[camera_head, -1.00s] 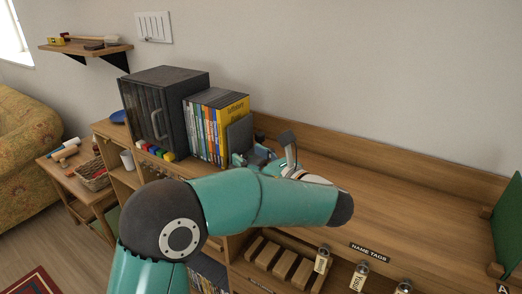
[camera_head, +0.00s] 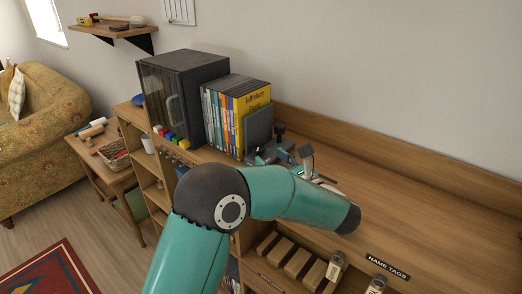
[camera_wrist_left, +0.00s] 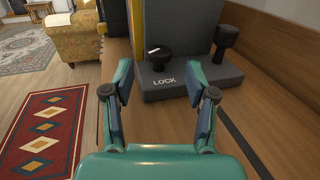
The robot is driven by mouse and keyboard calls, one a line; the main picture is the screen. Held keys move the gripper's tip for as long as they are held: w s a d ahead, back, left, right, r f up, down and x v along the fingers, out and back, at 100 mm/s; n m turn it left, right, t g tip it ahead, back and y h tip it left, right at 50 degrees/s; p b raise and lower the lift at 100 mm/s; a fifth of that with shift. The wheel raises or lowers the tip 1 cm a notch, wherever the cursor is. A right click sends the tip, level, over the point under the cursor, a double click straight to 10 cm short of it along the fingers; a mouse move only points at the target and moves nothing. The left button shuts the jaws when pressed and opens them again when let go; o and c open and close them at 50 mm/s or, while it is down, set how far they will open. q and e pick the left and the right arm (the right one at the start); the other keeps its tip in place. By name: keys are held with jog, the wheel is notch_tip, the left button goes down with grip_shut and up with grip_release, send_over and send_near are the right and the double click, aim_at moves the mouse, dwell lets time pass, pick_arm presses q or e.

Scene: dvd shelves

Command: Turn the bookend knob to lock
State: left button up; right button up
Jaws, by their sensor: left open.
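The bookend (camera_head: 258,128) is a dark grey upright plate at the right end of the DVD row. In the left wrist view its grey base (camera_wrist_left: 185,88) carries a white LOCK label. A black knob (camera_wrist_left: 158,60) with a white pointer mark stands on the base above that label. The pointer points to the right and slightly up. My left gripper (camera_wrist_left: 160,74) is open, its fingers on either side of the view, with the knob beyond and between the tips. They appear apart from it. In the head view my left gripper (camera_head: 284,155) is partly hidden by my forearm.
DVDs (camera_head: 234,112) and a dark glass-door cabinet (camera_head: 184,92) stand left of the bookend. A second black post (camera_wrist_left: 225,42) rises on the base's right. The shelf top (camera_head: 400,205) to the right is mostly clear. Wooden blocks (camera_head: 298,262) lie below.

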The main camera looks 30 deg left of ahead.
aim_at(262, 151)
pick_arm(q)
jog(key=x, duration=0.5)
jog(key=shift+a, duration=0.1)
